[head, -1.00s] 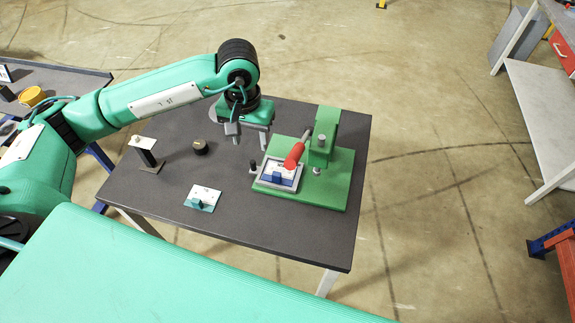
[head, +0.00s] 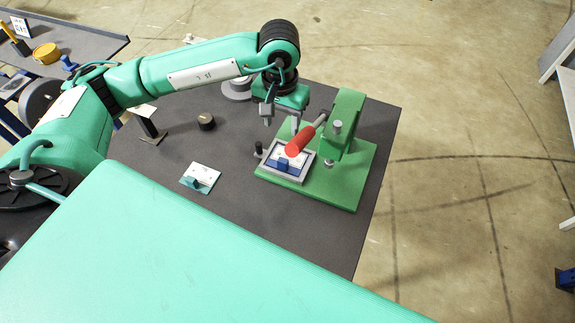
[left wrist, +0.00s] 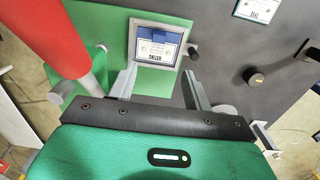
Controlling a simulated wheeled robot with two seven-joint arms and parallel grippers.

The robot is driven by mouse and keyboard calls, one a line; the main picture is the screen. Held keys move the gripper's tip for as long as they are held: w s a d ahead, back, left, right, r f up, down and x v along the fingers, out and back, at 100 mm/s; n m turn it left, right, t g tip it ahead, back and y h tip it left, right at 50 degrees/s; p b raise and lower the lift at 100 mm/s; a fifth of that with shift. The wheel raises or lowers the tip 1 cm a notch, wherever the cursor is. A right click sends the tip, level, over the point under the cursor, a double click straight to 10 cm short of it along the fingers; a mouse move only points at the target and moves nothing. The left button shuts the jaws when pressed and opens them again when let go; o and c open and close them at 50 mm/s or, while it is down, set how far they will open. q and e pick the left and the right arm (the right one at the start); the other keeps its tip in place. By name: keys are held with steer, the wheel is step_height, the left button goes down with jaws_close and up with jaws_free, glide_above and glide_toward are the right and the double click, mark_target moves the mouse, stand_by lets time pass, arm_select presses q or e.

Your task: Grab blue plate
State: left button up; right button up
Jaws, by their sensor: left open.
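The blue plate (head: 283,163), a white labelled plate with a blue block, lies in a grey frame on the green press base. It also shows in the left wrist view (left wrist: 157,45), top centre. My left gripper (head: 281,120) is open and empty, above and behind the plate in the head view. In the left wrist view, its two fingers (left wrist: 161,76) point toward the plate, apart from it. My right gripper is in neither view.
The green press (head: 343,125) with its red-handled lever (head: 300,141) stands close beside the plate. A second plate with a teal block (head: 201,177), a black knob (head: 206,122) and a black post (head: 147,127) are on the dark table (head: 225,155).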

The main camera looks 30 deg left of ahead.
arm_select(q)
steer(key=f, duration=0.2)
steer(key=p, duration=0.2)
glide_above(284, 159)
steer(key=f, duration=0.7)
steer(key=shift+s+a+f, duration=0.2)
steer(key=shift+s+f, duration=0.05)
steer(key=shift+f, duration=0.1)
steer(key=shift+d+f+p, duration=0.1)
steer(key=shift+f+p, duration=0.2)
steer(key=shift+f, duration=0.1)
step_height(284, 159, down, 4)
steer(key=shift+w+f+p, duration=0.1)
steer(key=shift+w+p, duration=0.05)
steer(key=shift+p, duration=0.95)
steer(key=shift+f, duration=0.25)
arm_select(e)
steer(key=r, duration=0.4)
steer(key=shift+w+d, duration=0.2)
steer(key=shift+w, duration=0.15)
arm_select(q)
steer(key=c, duration=0.9)
jaws_close()
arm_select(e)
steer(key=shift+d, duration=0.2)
arm_select(q)
steer(key=shift+r, duration=0.1)
